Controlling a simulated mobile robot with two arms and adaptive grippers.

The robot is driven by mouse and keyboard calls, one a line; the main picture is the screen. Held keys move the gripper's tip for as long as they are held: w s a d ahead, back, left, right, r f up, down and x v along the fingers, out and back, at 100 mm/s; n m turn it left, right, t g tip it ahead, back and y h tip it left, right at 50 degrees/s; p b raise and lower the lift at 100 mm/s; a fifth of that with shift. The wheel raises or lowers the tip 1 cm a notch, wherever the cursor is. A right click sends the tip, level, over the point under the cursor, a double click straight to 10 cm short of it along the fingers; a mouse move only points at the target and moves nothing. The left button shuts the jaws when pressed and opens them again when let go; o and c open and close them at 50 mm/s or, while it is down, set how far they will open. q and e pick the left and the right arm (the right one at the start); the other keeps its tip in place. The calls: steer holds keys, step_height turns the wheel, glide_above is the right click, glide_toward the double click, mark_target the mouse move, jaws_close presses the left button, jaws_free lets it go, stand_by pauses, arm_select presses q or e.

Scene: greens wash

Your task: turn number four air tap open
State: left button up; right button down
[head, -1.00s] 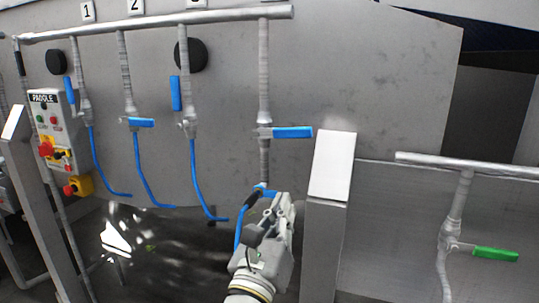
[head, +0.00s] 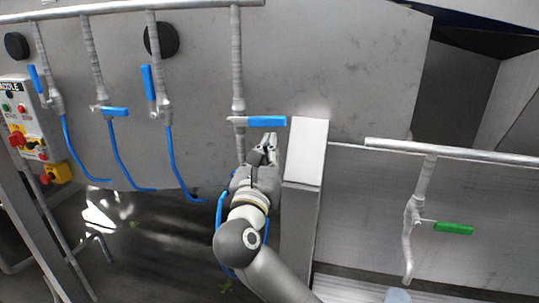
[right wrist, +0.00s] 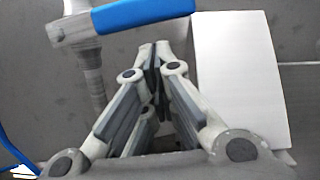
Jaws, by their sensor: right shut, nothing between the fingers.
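The fourth tap from the left has a blue lever handle (head: 266,121) that lies level, pointing right, across its upright grey pipe (head: 237,70). The handle also shows at the top of the right wrist view (right wrist: 145,14). My right gripper (head: 270,143) is just below the handle, fingers pointing up towards it. In the right wrist view its fingertips (right wrist: 154,47) are together with nothing between them, a little below the handle and apart from it in the picture. The gripper hides the lower part of this tap's pipe. My left gripper is out of view.
Three more blue-handled taps hang to the left; the second handle (head: 115,111) is level, the first and third upright. A white-topped post (head: 307,150) stands close right of my gripper. A green-handled tap (head: 453,229) is farther right. A control box (head: 20,115) is at far left.

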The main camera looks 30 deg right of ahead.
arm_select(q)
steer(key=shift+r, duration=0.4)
arm_select(e)
steer(key=shift+r, duration=0.55)
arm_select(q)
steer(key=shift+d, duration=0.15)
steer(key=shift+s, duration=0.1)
arm_select(e)
steer(key=shift+w+r, duration=0.1)
steer(key=shift+w, duration=0.05)
